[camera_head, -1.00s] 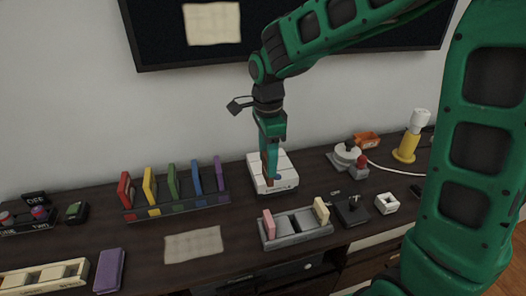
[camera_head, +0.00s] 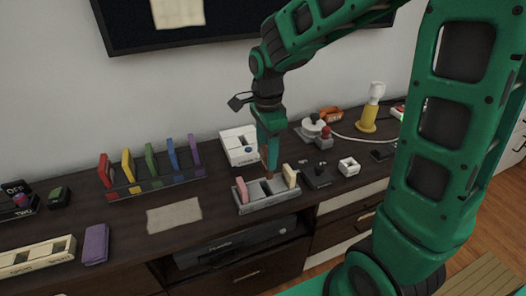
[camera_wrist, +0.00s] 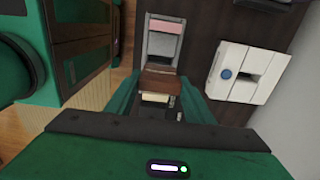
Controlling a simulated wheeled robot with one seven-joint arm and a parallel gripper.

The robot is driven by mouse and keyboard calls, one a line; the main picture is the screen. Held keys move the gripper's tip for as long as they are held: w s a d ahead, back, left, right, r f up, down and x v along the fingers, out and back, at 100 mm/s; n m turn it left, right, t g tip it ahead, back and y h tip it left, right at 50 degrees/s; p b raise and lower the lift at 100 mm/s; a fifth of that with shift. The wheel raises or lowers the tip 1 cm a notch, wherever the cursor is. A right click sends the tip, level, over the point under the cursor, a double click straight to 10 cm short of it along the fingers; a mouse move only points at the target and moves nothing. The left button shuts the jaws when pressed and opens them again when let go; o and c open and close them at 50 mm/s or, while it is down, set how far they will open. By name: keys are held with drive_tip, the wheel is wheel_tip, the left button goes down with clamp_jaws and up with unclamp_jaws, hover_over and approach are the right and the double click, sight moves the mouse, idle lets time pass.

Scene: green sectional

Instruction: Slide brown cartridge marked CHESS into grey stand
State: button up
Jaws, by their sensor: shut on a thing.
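The grey stand (camera_head: 270,203) lies on the dark cabinet top. It holds a pink cartridge (camera_head: 241,190) in its left end and a cream cartridge (camera_head: 290,176) in its right end. My gripper (camera_head: 270,163) points down over the stand, between these two. It is shut on the brown cartridge (camera_wrist: 160,82), whose lower part shows under the fingers. In the wrist view the stand (camera_wrist: 160,45) runs away beyond the brown cartridge, with the pink cartridge (camera_wrist: 166,26) near its far end. I cannot tell whether the brown cartridge touches the stand. Its CHESS marking is not readable.
A white console (camera_head: 239,143) with a blue button stands just behind the stand. A black joystick (camera_head: 317,174) is close on the right. A rack (camera_head: 155,184) of coloured cartridges and a paper sheet (camera_head: 174,215) lie to the left.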

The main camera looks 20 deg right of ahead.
drive_tip(key=shift+f, duration=2.8)
drive_tip(key=shift+f, duration=2.2)
drive_tip(key=o, duration=1.1)
drive_tip(key=shift+o, duration=0.2)
wheel_tip(320, 180, up, 11)
drive_tip(key=shift+f, duration=0.15)
